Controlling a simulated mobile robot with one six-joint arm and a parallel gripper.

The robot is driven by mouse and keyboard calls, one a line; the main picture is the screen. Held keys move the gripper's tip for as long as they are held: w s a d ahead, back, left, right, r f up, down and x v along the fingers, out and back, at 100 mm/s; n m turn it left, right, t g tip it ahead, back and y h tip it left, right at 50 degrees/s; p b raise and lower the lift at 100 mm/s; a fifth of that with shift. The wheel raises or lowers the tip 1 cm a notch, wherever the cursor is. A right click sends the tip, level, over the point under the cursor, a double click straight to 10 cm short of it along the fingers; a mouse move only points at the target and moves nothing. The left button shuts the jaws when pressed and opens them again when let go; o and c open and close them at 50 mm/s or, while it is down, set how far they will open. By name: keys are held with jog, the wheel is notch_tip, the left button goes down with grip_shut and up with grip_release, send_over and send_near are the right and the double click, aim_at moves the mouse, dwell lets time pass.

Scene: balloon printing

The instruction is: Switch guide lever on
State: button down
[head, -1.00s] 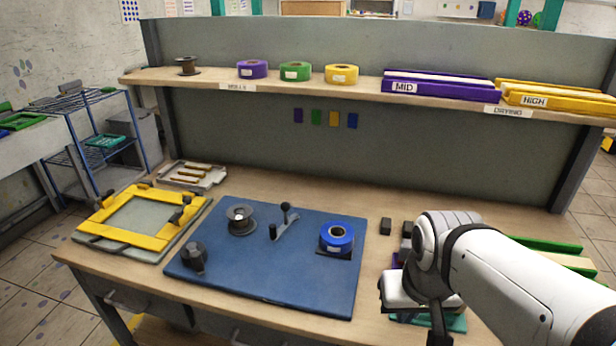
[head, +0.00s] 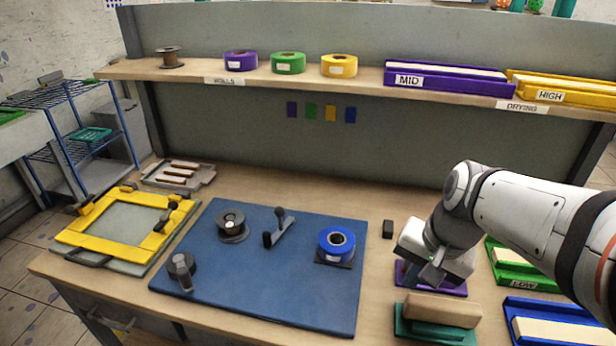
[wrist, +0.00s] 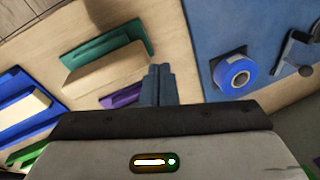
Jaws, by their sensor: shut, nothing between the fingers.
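The guide lever (head: 279,228) is a small grey arm with dark ends on the blue board, between a dark spool (head: 232,226) and a blue tape roll (head: 337,243). In the wrist view the lever (wrist: 297,48) is at the upper right edge, beyond the blue roll (wrist: 236,73). My gripper (head: 433,277) is right of the blue board, above a purple block holder. Its two fingers (wrist: 160,78) are together with nothing between them, well apart from the lever.
The blue board (head: 255,294) lies on the wooden table. A yellow frame (head: 80,219) is at its left. Green (head: 436,311) and blue (head: 560,318) holders are at the right. A small black block (head: 388,229) lies behind. A shelf with rolls and trays runs along the back.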

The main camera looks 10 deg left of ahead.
jog(key=w+a+m+g+y, duration=0.2)
jog(key=w+a+m+y, duration=0.5)
jog(key=w+a+m, duration=0.5)
jog(key=w+a, duration=0.3)
jog(key=w, duration=0.2)
jog(key=shift+a+g, duration=0.2)
jog(key=shift+g, duration=0.1)
jog(key=shift+s, duration=0.1)
send_near(271, 240)
jog(key=f, duration=0.3)
jog(key=shift+w+d+f, duration=0.1)
jog(key=shift+w+f, duration=0.05)
jog(key=shift+w, duration=0.15)
jog(key=a, duration=0.3)
jog(key=shift+s+a+f+p, duration=0.15)
jog(key=shift+s+a+p, duration=0.1)
jog(key=shift+p, duration=0.15)
jog(key=shift+a, duration=0.45)
